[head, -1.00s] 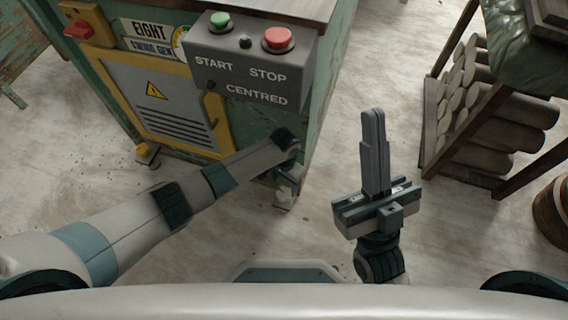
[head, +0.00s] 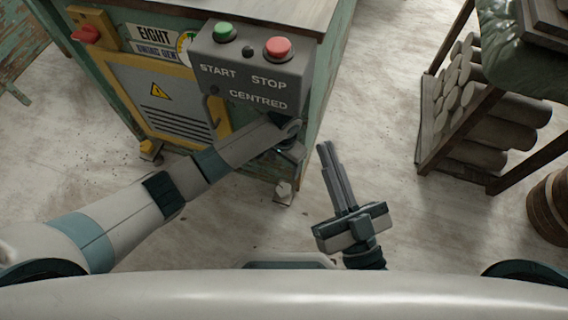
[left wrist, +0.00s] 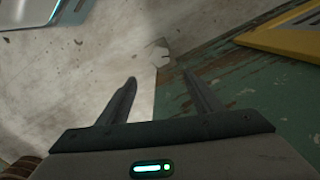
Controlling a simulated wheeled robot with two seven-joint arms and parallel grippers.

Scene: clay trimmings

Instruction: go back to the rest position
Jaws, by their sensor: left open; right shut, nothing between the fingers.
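My right gripper (head: 325,147) is in the middle of the head view, over bare floor to the right of the green cabinet (head: 300,95). Its two long fingers are together with nothing between them and tilt to the upper left. My left arm reaches in from the left across the front of the cabinet, and its wrist ends just below the control box (head: 252,68). In the head view its fingers are mostly hidden below the wrist. In the left wrist view my left gripper (left wrist: 159,77) is open and empty, above the floor beside the cabinet's worn green side.
The control box carries a green START button (head: 224,31) and a red STOP button (head: 277,48). A wooden rack (head: 430,125) with several grey rolls stands at the right, with a barrel (head: 549,205) below it. The floor between cabinet and rack is clear.

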